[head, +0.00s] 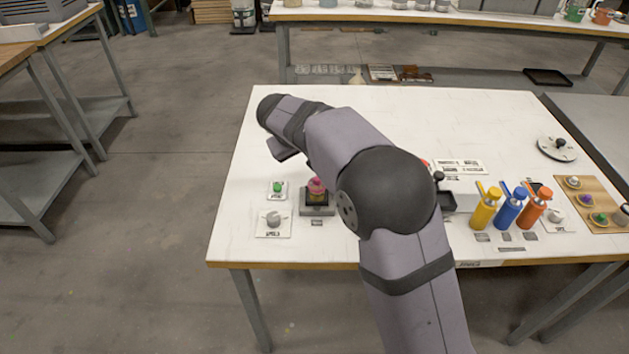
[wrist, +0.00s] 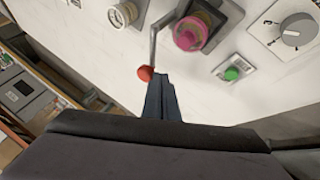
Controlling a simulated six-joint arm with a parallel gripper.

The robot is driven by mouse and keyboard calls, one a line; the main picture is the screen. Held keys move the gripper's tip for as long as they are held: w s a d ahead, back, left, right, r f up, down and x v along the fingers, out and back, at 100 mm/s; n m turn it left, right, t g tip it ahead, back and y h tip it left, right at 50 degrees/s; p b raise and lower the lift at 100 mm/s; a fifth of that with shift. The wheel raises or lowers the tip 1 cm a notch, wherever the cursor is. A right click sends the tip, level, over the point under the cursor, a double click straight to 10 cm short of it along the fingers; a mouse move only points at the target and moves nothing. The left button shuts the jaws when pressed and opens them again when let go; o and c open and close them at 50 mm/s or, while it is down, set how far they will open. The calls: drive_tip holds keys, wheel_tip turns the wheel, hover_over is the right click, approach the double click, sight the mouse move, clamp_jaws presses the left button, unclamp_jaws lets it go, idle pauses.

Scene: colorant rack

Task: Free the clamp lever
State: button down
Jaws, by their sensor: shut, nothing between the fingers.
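A thin metal lever (wrist: 154,42) with a red ball end (wrist: 145,73) shows in the wrist view, beside a grey base that carries a pink round part. I take it to be the clamp lever. The pink part (wrist: 188,35) also shows in the head view (head: 317,184). My gripper (wrist: 161,80) is shut and empty, its fingertips right by the red ball. I cannot tell whether they touch. In the head view my arm hides the lever, and my fingers cannot be made out.
A green button (head: 278,187) and a grey dial (head: 273,218) sit left of the pink part. Yellow (head: 486,208), blue (head: 511,209) and orange (head: 535,209) bottles stand at right. A round gauge (wrist: 122,14) is near the lever. The table's (head: 300,110) back is mostly clear.

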drive_tip(key=shift+w+d+m+h, duration=0.3)
drive_tip(key=shift+w+d+m, duration=0.2)
drive_tip(key=shift+m, duration=0.1)
idle(0.3)
drive_tip(key=s+a+r, duration=0.6)
drive_tip(key=a+r, duration=0.1)
drive_tip(key=r, duration=0.1)
drive_tip(key=shift+a, duration=0.15)
idle(0.5)
idle(0.3)
